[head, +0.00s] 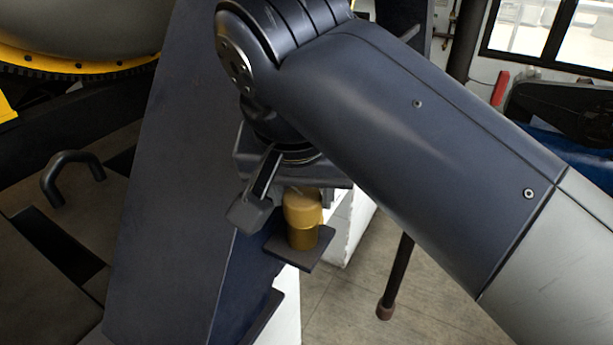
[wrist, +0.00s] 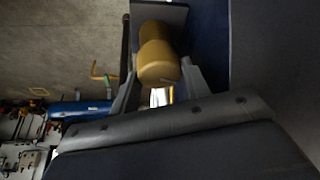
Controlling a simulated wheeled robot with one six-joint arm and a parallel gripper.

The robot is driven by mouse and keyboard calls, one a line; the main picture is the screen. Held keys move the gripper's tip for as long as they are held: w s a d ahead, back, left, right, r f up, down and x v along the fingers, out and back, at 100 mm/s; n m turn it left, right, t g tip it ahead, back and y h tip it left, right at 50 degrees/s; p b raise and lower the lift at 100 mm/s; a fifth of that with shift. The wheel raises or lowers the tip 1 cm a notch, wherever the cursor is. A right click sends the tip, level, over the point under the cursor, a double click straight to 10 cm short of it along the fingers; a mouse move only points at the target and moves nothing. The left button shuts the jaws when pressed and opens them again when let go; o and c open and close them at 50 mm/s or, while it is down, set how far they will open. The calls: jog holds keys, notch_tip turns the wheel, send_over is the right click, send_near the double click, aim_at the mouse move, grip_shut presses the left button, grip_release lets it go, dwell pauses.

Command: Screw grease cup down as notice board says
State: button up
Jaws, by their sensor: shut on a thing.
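The brass grease cup (head: 303,220) stands upright on a small dark bracket plate (head: 312,258) at the side of a dark blue sloping column. In the wrist view the cup (wrist: 157,58) shows its rounded cap and body between my two fingers, with its plate (wrist: 172,14) beyond. My gripper (head: 280,208) is above the cup, pointing down, with one finger clear at the cup's left and the other mostly hidden. In the wrist view my gripper (wrist: 160,72) is shut on the cup's cap. No notice board is readable in either view.
The dark blue column (head: 165,170) stands close at the left of the cup. A bent dark handle (head: 72,172) is at far left, below yellow-rimmed machinery (head: 80,68). A dark post (head: 396,280) stands at right of the cup. Tiled floor (head: 350,310) shows below.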

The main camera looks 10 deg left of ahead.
dwell(0.4)
jog(key=o, duration=0.8)
jog(key=shift+o, duration=0.9)
jog(key=shift+d, duration=0.1)
